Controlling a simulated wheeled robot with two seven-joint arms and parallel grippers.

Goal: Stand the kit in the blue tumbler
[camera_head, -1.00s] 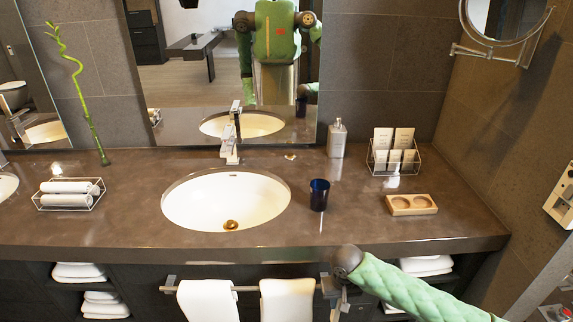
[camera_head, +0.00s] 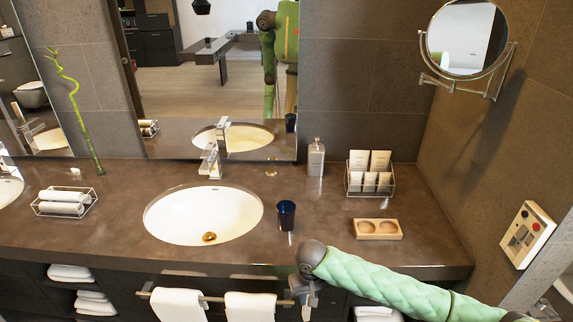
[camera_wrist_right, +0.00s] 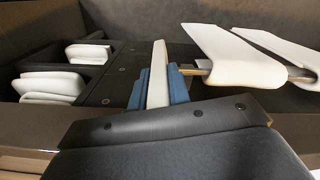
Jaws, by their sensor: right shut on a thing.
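The blue tumbler (camera_head: 286,215) stands upright on the brown counter, right of the sink, and looks empty. My right gripper (camera_head: 305,292) is in front of the counter's front edge, below the tumbler, by the towel rail. In the right wrist view the right gripper (camera_wrist_right: 158,92) has its two blue fingers closed on a slim white thing, seen edge-on, which I take to be the kit (camera_wrist_right: 158,70). It sticks out past the fingertips. I cannot make it out in the head view. My left gripper is out of view.
A wire rack (camera_head: 349,191) with several white packets and cards stands at the back right. A wooden tray (camera_head: 378,237) with two round hollows is right of the tumbler. A dispenser (camera_head: 316,158) stands behind. White towels (camera_head: 250,306) hang from the rail.

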